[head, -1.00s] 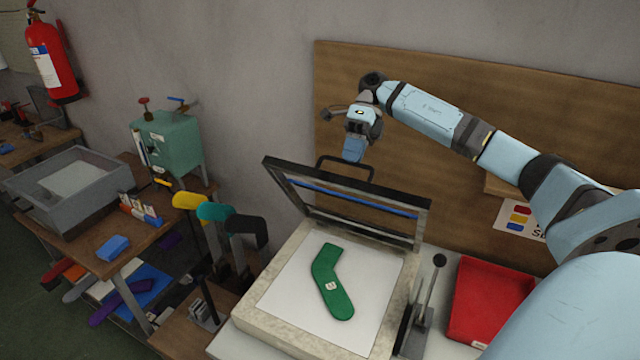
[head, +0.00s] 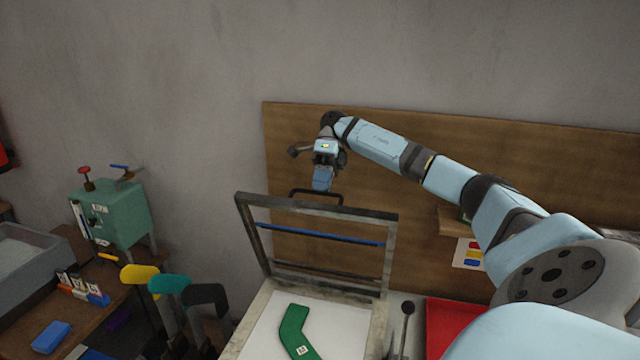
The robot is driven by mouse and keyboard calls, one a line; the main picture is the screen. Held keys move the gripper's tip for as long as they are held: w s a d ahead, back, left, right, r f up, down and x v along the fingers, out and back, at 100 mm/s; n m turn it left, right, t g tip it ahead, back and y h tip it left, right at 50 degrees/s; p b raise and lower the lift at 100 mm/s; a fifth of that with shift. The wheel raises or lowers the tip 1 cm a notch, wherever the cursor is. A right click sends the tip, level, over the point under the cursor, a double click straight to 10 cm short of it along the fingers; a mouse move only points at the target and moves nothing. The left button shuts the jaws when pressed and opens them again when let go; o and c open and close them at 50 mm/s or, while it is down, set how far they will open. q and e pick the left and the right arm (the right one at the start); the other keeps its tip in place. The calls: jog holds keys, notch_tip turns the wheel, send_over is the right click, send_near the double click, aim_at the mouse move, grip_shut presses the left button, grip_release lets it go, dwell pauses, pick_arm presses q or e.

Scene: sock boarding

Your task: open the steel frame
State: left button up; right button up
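The steel frame (head: 391,240) stands raised, nearly upright, at the back of the pale press bed (head: 258,306). A blue bar runs across it, and a dark handle (head: 316,192) sits on its top edge. My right gripper (head: 321,188) is at the handle, pointing down. Its fingers are small and partly hidden, so I cannot tell whether they are closed on the handle. A green sock-shaped board (head: 297,332) lies on the white bed below the frame. My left gripper is not in view.
A lever with a black knob (head: 407,308) stands right of the bed, beside a red tray (head: 452,322). Yellow, teal and black boards (head: 205,298) stand at the left. A green machine (head: 118,218) and a wooden board wall (head: 290,135) are behind.

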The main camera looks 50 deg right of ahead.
jog(key=o, duration=0.4)
jog(key=shift+d+f, duration=0.15)
jog(key=shift+f, duration=0.6)
jog(key=shift+c, duration=0.2)
jog(key=shift+o, duration=0.5)
jog(key=shift+w+d+f, duration=0.2)
jog(key=shift+d, duration=0.15)
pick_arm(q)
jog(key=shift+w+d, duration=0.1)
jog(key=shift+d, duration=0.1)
pick_arm(e)
jog(key=shift+a+r, duration=0.15)
jog(key=shift+r, duration=0.05)
jog(key=shift+r, duration=0.1)
pick_arm(q)
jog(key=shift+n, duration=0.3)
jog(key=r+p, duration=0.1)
jog(key=p, duration=0.1)
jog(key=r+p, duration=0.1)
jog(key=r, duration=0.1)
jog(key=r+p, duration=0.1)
jog(key=p, duration=0.1)
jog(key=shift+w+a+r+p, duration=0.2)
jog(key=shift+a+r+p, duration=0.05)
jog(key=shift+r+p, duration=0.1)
pick_arm(e)
notch_tip(320, 180, up, 20)
